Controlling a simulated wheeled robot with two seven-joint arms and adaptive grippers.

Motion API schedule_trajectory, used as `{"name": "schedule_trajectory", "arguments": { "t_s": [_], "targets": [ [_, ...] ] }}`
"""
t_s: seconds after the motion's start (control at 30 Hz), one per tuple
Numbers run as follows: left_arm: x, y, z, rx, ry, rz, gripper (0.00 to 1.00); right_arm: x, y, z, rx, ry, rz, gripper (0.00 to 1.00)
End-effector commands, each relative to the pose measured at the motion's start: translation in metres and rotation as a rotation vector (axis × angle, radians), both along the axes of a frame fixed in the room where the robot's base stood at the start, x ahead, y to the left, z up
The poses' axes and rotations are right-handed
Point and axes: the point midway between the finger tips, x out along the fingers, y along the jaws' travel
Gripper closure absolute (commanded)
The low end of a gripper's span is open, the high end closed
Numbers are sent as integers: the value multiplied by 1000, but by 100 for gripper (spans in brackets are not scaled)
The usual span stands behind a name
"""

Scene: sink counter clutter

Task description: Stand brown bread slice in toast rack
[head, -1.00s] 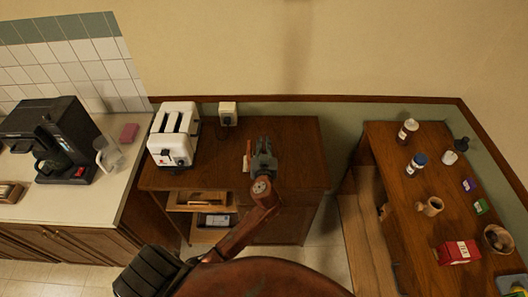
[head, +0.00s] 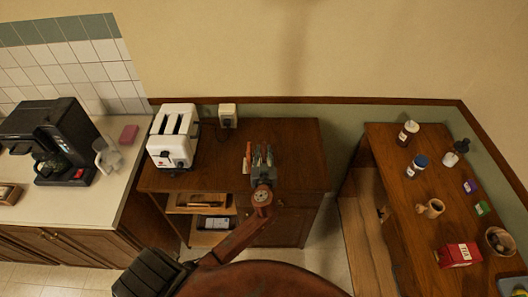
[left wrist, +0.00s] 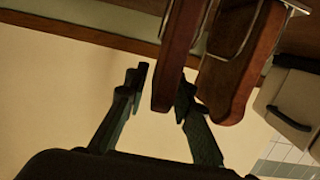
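My left gripper (head: 263,158) is above the wooden cabinet, with its two fingers spread apart. In the left wrist view the open fingers (left wrist: 163,88) straddle the end of a brown slice (left wrist: 178,55), with a visible gap at the left finger. A second, wider brown slice (left wrist: 232,65) stands beside it, outside the right finger. Thin metal wires of the toast rack (left wrist: 247,32) show around the slices. In the head view one slice (head: 248,153) shows just left of the fingers; the rack is mostly hidden. My right gripper is not in view.
A white toaster (head: 172,136) stands left of the gripper on the cabinet (head: 300,155), with a small white box (head: 228,114) behind. Cabinet top right of the gripper is clear. A coffee maker (head: 52,140) is far left; a cluttered table (head: 400,215) is at right.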

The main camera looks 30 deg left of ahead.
Motion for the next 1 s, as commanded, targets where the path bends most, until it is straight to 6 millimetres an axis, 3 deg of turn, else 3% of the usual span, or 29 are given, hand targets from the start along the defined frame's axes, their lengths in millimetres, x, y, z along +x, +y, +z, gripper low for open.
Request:
{"name": "schedule_trajectory", "arguments": {
  "t_s": [0.4,1.0],
  "targets": [
    [0,0,5,1,0,0,72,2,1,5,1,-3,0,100],
    [-92,-56,17,-1,0,0,72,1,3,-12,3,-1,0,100]
  ]
}}
